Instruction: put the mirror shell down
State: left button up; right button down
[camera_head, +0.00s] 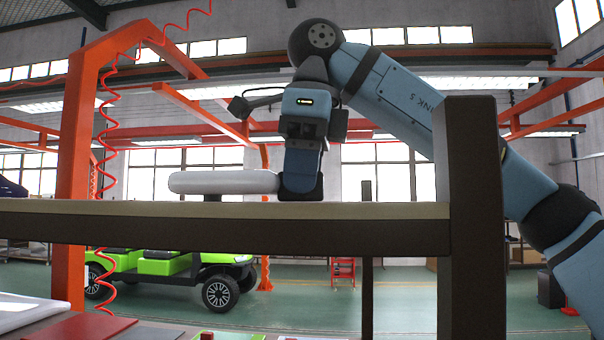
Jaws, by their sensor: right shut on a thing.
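The mirror shell (222,182) appears as a long, rounded, pale grey-white piece, lying level just above the top edge of the shelf (230,212). A small dark part shows under it. Whether the shell rests on the shelf or hangs slightly above it cannot be told. My right gripper (300,188) points down over the shelf and is shut on the right end of the shell. Its fingertips are low, close to the shelf surface, and partly hard to make out. My left gripper is not in view.
A dark post (476,215) stands at the shelf's right end, in front of my right arm. An orange frame (78,150) with a coiled red hose rises at the left. A green cart (175,265) stands behind on the floor. Red and grey panels lie at lower left.

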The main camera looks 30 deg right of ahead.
jog(key=shift+s+a+f, duration=0.1)
jog(key=c, duration=0.9)
grip_release()
jog(key=r, duration=0.8)
jog(key=d+r, duration=0.1)
jog(key=r, duration=0.3)
jog(key=shift+s+d+r, duration=0.1)
jog(key=shift+s, duration=0.25)
